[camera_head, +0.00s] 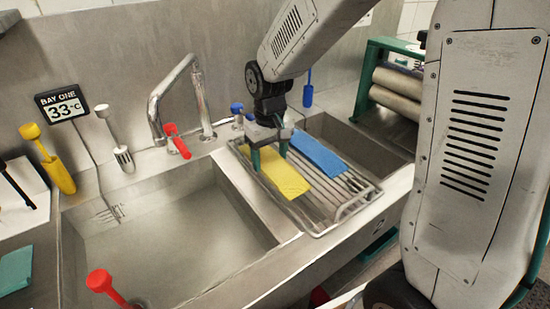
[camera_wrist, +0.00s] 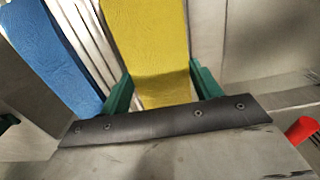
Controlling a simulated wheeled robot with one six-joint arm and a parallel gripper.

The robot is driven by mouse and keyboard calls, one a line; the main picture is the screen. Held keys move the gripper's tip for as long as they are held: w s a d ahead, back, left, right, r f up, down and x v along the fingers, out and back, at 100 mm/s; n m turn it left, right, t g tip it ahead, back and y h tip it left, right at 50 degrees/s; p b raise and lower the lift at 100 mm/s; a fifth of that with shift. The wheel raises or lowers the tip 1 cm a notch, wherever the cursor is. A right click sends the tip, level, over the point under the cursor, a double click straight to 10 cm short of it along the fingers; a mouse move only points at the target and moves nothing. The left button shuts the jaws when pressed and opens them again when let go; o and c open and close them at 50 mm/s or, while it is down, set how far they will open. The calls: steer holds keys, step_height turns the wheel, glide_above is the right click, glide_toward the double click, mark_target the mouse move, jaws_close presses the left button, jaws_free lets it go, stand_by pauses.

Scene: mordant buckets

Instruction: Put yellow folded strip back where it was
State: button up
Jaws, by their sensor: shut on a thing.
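The yellow folded strip (camera_head: 276,172) lies along the wire rack (camera_head: 345,212) beside the sink. My gripper (camera_head: 268,158) is over its far end, pointing down, with its green fingers on either side of the strip. In the wrist view the yellow strip (camera_wrist: 150,45) runs between the two green fingers of my gripper (camera_wrist: 160,88), which is shut on it. A blue folded strip (camera_head: 319,153) lies on the same rack to the right; it also shows in the wrist view (camera_wrist: 50,50). I cannot tell whether the yellow strip touches the rack bars.
A deep sink basin (camera_head: 165,235) is left of the rack. The faucet (camera_head: 172,95) and red lever (camera_head: 177,141) stand behind it. Rollers (camera_head: 397,82) stand at back right.

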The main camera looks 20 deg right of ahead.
steer(key=shift+w+d, duration=0.2)
steer(key=shift+d, duration=0.75)
steer(key=shift+s+a+f, duration=0.1)
steer(key=shift+f, duration=0.7)
steer(key=o, duration=1)
steer(key=shift+f, duration=0.1)
steer(key=shift+o, duration=0.2)
